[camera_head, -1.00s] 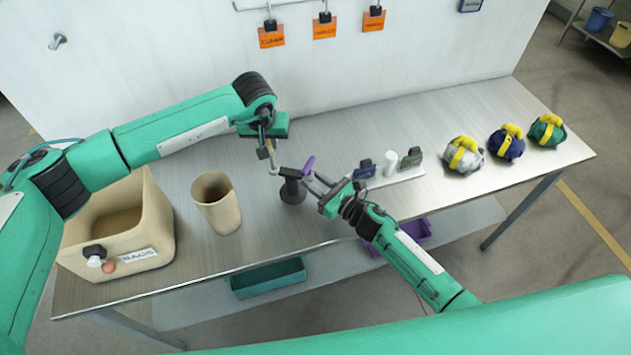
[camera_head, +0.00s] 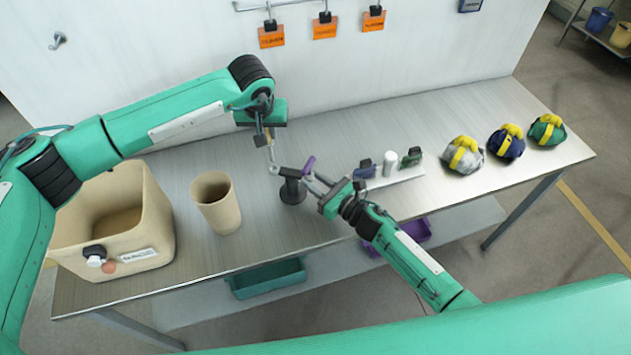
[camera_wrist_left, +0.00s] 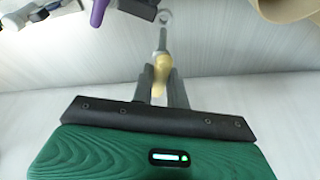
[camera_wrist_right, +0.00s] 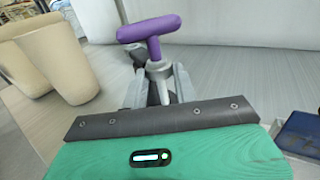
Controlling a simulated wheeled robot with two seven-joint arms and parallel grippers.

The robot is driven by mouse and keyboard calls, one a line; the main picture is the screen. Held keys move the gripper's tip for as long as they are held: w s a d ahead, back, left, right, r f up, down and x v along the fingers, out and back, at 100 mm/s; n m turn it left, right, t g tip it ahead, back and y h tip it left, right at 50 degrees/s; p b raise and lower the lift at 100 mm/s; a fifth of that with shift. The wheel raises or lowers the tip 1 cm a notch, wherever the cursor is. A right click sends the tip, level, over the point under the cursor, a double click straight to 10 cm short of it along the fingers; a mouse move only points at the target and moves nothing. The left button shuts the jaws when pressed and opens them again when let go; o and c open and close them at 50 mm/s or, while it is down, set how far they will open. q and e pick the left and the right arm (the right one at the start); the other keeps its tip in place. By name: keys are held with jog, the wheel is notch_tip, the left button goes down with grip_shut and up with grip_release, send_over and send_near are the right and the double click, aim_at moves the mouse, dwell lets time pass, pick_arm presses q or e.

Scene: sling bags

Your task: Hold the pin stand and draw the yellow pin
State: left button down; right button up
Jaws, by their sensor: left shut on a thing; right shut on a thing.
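The dark pin stand (camera_head: 292,191) stands on the metal table, with a grey ring (camera_head: 274,169) at its left side. A purple T-handled pin (camera_head: 308,165) is at its right side and shows large in the right wrist view (camera_wrist_right: 150,28). My left gripper (camera_head: 268,140) is shut on the yellow pin (camera_wrist_left: 162,66), whose grey shaft points towards the ring.
A beige bin (camera_head: 155,235) and a beige cup (camera_head: 217,205) stand left of the stand. A tray with small items (camera_head: 388,165) lies to the right. Three sling bags (camera_head: 505,143) sit at the far right. A white wall rises behind the table.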

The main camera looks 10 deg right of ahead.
pick_arm(q)
jog(key=shift+r, duration=0.1)
jog(key=shift+r, duration=1.95)
pick_arm(e)
jog(key=o, duration=1.1)
jog(key=shift+o, duration=0.2)
jog(key=v, duration=1.2)
